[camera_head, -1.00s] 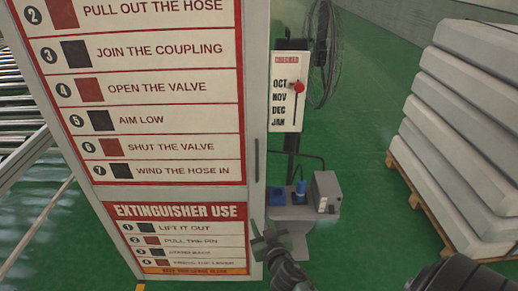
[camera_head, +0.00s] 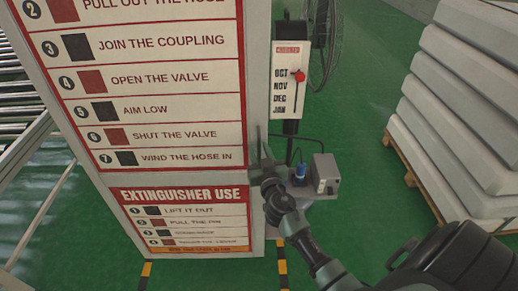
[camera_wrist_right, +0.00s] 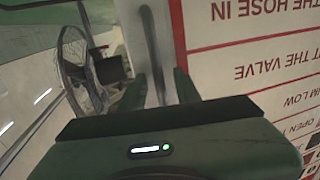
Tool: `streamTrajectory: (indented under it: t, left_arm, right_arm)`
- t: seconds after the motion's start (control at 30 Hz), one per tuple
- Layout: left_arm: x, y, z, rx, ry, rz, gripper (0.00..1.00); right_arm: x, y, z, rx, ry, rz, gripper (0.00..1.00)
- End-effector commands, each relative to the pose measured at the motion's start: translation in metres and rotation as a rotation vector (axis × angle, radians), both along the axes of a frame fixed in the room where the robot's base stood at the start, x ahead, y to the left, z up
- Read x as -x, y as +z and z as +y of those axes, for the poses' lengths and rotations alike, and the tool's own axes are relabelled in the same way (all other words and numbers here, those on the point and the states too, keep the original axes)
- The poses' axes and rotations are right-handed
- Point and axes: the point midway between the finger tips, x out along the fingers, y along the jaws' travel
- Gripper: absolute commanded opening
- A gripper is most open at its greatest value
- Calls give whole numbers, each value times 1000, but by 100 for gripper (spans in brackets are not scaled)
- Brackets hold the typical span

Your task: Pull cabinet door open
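The cabinet (camera_head: 259,60) is tall and white, with red-framed instruction panels on its front. Its door looks closed. In the right wrist view, the door handle (camera_wrist_right: 152,45) is a dark upright bar near the edge of the cabinet front (camera_wrist_right: 184,25). My right gripper (camera_head: 263,156) is at the right edge of the cabinet front, at handle height, and hides most of the handle in the head view. In the wrist view its fingers (camera_wrist_right: 160,90) are apart, with the handle lined up between them. I cannot tell whether they touch it. My left gripper is not in view.
A stack of pale mattresses (camera_head: 455,110) on a wooden pallet (camera_head: 412,180) stands at the right. A post with a month chart (camera_head: 290,80) and a grey box (camera_head: 325,172) stand just right of the cabinet. Rollers (camera_head: 15,90) are at the left. Green floor lies between cabinet and pallet.

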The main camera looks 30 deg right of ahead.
Motion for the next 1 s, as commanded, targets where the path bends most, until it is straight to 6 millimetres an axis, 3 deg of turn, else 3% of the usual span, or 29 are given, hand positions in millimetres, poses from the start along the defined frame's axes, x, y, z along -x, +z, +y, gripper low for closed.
streamTrajectory:
  t: [0.2,0.3,0.33,1.0]
  left_arm:
    - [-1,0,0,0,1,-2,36]
    - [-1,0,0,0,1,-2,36]
    - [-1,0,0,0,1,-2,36]
    - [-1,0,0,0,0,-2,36]
  right_arm:
    - [0,0,0,0,0,0,30]
    - [0,0,0,-1,0,0,2]
    - [0,0,0,-1,0,0,0]
    - [0,-1,0,-1,0,1,0]
